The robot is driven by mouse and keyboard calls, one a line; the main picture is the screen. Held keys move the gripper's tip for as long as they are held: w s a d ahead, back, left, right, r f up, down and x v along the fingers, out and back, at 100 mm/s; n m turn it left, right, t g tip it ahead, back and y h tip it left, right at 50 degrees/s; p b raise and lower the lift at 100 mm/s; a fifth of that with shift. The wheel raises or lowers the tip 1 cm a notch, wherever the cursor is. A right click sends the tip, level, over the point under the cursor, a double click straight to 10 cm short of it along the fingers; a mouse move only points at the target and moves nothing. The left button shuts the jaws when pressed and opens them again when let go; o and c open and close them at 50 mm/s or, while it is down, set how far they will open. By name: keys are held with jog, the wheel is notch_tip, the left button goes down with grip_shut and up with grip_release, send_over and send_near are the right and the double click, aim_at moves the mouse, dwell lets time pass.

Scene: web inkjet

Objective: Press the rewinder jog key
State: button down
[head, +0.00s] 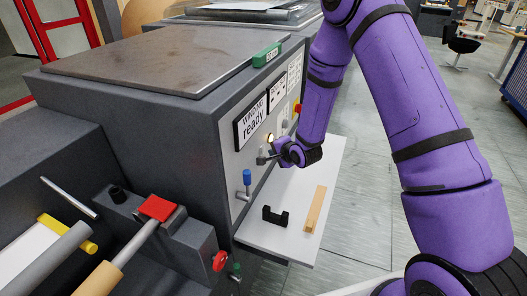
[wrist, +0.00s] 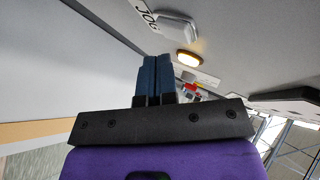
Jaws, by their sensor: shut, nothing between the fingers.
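The jog key is the pale grey rounded key (wrist: 172,28) beside a JOG label (wrist: 146,13) on the machine's panel, in the upper middle of the wrist view. My gripper is shut and empty; its two blue fingers (wrist: 155,72) lie side by side, and their tips appear below the key in the picture. A gap shows between tips and key there; its depth is hard to tell. In the head view my gripper (head: 266,157) is close to the panel, below a lit lamp (head: 270,139). I cannot make out the key in the head view.
The lit lamp (wrist: 188,58) is right of the fingertips. A blue-topped lever (head: 246,180) sticks out at lower left. A white shelf (head: 285,221) below holds a black bracket (head: 275,216) and a wooden bar (head: 315,210).

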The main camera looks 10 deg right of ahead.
jog(key=shift+a, duration=0.1)
jog(key=shift+w+a, duration=0.2)
jog(key=shift+w+a, duration=0.25)
jog(key=shift+a, duration=0.1)
dwell(0.8)
jog(key=shift+d, duration=0.1)
dwell(0.4)
jog(key=shift+s+d, duration=0.5)
jog(key=shift+d, duration=0.05)
jog(key=shift+d, duration=0.1)
jog(key=shift+s+d, duration=0.75)
jog(key=shift+d, duration=0.25)
jog(key=shift+s+d, duration=0.7)
jog(key=shift+d, duration=0.25)
